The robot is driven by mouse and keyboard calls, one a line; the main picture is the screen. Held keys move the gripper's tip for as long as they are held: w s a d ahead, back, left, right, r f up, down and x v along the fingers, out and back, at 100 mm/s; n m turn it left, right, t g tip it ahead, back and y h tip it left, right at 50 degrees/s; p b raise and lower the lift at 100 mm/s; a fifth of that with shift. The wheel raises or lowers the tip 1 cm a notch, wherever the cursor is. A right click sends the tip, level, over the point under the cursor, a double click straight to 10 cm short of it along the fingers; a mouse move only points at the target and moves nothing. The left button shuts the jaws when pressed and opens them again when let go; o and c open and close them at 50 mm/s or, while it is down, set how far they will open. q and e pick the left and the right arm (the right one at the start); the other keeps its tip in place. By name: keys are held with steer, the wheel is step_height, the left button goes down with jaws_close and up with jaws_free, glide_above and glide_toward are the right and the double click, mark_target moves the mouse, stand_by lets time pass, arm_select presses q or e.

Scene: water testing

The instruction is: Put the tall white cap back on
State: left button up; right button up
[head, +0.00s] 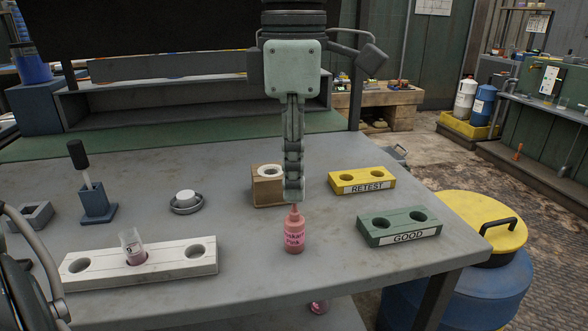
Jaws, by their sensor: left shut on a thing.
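My left gripper (293,196) hangs fingers-down in the middle of the head view, directly above the pink dropper bottle (294,236). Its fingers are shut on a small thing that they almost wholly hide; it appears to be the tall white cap. The bottle looks upright on the table, with a dark label and a pink pointed nozzle. The nozzle tip is just below the fingertips; I cannot tell whether they touch. A low white cap (187,196) sits in a small grey dish (188,208) to the left. My right gripper is not in view.
A white rack (200,258) holds a vial (132,246) with pink liquid. Behind the bottle is a brown box (265,190) with a white ring on top. The yellow RETEST rack (362,181) and green GOOD rack (397,228) look empty on the right.

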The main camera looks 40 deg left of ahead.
mark_target(294, 203)
arm_select(q)
steer(key=shift+f, duration=0.15)
steer(key=shift+f+b, duration=1.5)
steer(key=shift+f, duration=0.05)
steer(key=o, duration=0.7)
steer(key=shift+o, duration=0.2)
steer(key=shift+r, duration=0.15)
steer(key=shift+r+p, duration=1.95)
steer(key=shift+r, duration=0.5)
